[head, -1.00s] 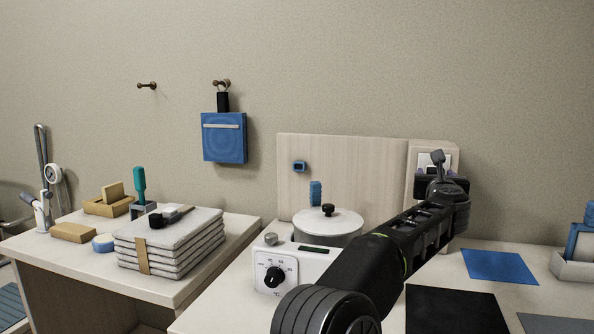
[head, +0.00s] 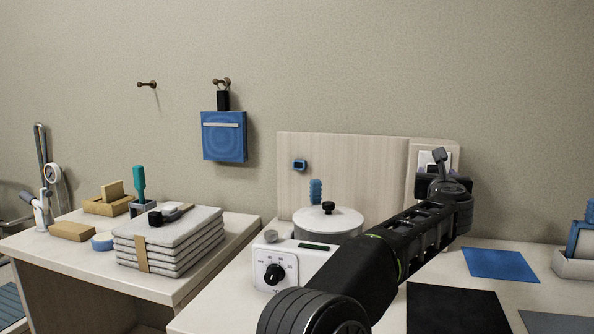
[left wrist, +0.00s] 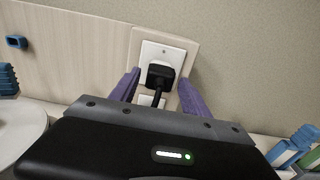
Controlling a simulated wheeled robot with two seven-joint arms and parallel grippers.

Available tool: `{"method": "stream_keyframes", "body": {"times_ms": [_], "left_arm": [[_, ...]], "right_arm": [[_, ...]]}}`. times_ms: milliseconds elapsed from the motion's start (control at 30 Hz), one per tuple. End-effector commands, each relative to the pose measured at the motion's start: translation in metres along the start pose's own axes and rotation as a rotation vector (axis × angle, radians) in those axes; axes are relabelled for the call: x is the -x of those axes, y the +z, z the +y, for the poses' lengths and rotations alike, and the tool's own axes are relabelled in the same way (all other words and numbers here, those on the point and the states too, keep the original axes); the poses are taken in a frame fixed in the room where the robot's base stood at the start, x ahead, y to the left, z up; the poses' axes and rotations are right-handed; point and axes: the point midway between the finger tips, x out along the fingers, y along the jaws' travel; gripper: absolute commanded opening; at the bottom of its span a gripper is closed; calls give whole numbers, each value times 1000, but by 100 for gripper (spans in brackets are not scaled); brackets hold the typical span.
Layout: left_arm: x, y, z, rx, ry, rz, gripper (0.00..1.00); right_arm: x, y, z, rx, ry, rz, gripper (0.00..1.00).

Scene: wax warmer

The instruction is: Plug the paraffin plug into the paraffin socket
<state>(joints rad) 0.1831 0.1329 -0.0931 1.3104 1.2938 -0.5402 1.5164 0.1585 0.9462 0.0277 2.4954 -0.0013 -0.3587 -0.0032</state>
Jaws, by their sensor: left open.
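The paraffin socket is a white plate (left wrist: 165,55) on the wooden back panel; it also shows in the head view (head: 432,157), partly behind my left arm. A black plug (left wrist: 160,75) sits against the plate, with its cord running down from it. Whether its prongs are fully in cannot be told. My left gripper (left wrist: 160,87) has its two purple fingers apart, one on each side of the plug and cord, with clear gaps. In the head view the left arm hides the plug and fingers. My right gripper is not in view.
The white paraffin warmer (head: 276,268) with a round lidded pot (head: 328,224) stands left of my arm. A blue holder (head: 299,165) is on the panel. A blue mat (head: 500,265) and black mat (head: 455,310) lie to the right.

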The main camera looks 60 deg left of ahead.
Motion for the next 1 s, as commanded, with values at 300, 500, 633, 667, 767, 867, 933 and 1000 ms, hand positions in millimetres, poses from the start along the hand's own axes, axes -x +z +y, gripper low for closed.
{"method": "stream_keyframes", "body": {"times_ms": [300,500,633,667,767,867,933,1000], "left_arm": [[10,0,0,0,0,0,55],[16,-1,0,1,1,0,55],[20,0,0,1,0,-1,55],[21,0,0,1,0,-1,55],[23,-1,0,1,-1,0,55],[25,0,0,0,-1,0,55],[25,0,0,0,-1,0,55],[25,0,0,0,0,0,55]], "right_arm": [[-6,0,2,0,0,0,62],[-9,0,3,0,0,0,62],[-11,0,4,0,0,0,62],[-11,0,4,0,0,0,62],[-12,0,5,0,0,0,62],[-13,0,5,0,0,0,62],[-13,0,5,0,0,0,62],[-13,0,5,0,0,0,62]]}}
